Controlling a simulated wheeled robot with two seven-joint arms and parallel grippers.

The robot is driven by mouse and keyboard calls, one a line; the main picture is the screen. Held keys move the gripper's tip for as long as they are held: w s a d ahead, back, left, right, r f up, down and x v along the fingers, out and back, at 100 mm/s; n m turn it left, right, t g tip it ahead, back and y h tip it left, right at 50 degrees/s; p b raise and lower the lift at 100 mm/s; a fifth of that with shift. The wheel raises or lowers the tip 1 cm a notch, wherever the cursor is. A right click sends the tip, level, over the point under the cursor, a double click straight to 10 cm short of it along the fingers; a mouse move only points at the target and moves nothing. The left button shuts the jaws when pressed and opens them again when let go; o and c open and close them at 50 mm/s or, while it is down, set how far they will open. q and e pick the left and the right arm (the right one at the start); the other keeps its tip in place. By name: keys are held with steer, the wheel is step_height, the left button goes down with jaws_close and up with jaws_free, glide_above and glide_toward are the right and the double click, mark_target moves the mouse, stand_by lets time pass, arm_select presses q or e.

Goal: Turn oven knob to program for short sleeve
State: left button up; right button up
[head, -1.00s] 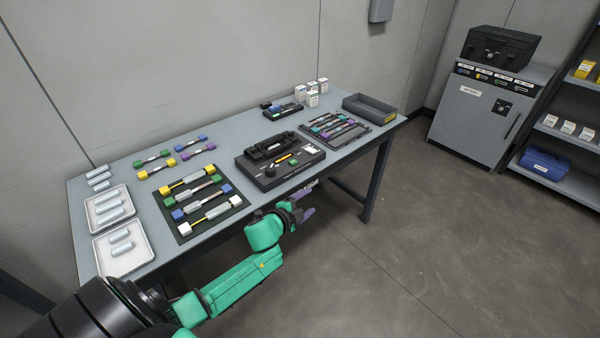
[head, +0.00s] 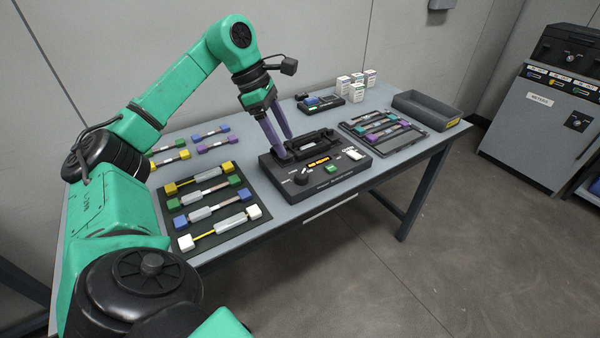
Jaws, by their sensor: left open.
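The black splicer unit (head: 342,182) sits near the front edge of the table. On its front panel are a dark round knob (head: 300,178), a lit orange display (head: 319,162), a small green button (head: 331,170) and a white label. The knob's setting is too small to read. My left gripper (head: 286,146) comes down from above with its purple fingers apart and empty. Its fingertips are at the back left part of the unit, behind the knob in the picture; I cannot tell whether they touch. My right gripper is not in view.
A dark mat (head: 218,215) with several capped fibre pieces lies left of the unit. A dark tray (head: 400,140) with more pieces lies right. Small white boxes (head: 343,88), a small device (head: 320,106) and an empty grey bin (head: 425,108) stand behind. A grey cabinet (head: 540,120) stands far right.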

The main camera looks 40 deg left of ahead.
mark_target(301, 174)
arm_select(q)
steer(key=b+x, duration=0.1)
steer(key=x, duration=0.9)
steer(key=shift+w+f, duration=0.1)
steer(key=shift+f, duration=0.1)
jaws_close()
